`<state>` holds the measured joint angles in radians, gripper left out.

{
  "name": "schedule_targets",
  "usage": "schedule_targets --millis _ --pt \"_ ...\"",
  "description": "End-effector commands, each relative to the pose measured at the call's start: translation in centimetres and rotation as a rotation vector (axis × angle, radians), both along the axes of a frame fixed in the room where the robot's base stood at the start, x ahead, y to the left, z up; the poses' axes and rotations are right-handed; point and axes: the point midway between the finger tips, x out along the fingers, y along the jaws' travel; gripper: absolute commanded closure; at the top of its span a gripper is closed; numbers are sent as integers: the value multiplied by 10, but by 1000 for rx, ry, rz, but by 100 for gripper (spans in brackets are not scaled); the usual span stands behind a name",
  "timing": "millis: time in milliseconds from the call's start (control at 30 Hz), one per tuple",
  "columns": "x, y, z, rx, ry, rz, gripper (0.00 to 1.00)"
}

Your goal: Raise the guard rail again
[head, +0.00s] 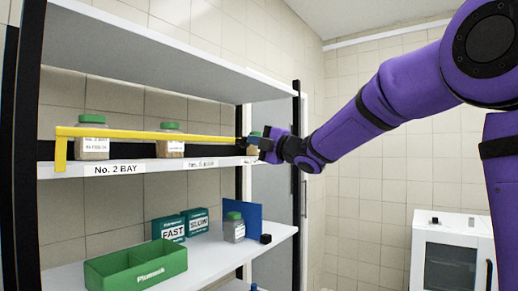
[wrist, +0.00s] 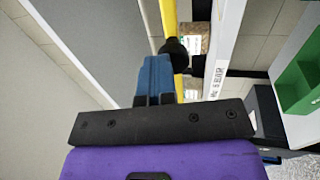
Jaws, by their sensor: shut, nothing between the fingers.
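The yellow guard rail (head: 150,133) runs level across the front of the middle shelf (head: 70,168), in front of the jars. Its left end has a short leg hanging down over the shelf edge. In the wrist view the yellow rail (wrist: 169,25) runs down to a black knob-like part (wrist: 175,52). My gripper (head: 256,142) is at the right end of the rail. Its blue fingers (wrist: 154,75) are shut with nothing between them, close beside the rail and the black part. I cannot tell whether they touch it.
Green-lidded jars (head: 92,143) stand behind the rail, one (head: 171,145) near the middle. The lower shelf holds a green bin (head: 136,272), boxes (head: 169,229), a jar (head: 234,230) and a blue panel (head: 250,215). An upper shelf (head: 140,58) hangs above. A white cabinet (head: 450,235) stands right.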

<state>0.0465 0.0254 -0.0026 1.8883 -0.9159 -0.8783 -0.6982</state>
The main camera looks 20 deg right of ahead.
Motion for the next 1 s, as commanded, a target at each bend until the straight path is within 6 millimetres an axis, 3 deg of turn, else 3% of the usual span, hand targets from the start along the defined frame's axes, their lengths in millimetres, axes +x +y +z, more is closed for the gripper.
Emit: schedule_targets --millis 333,1000 --pt "10 6 11 2 0 -1 100" --pt "12 9 15 4 -4 1 100"
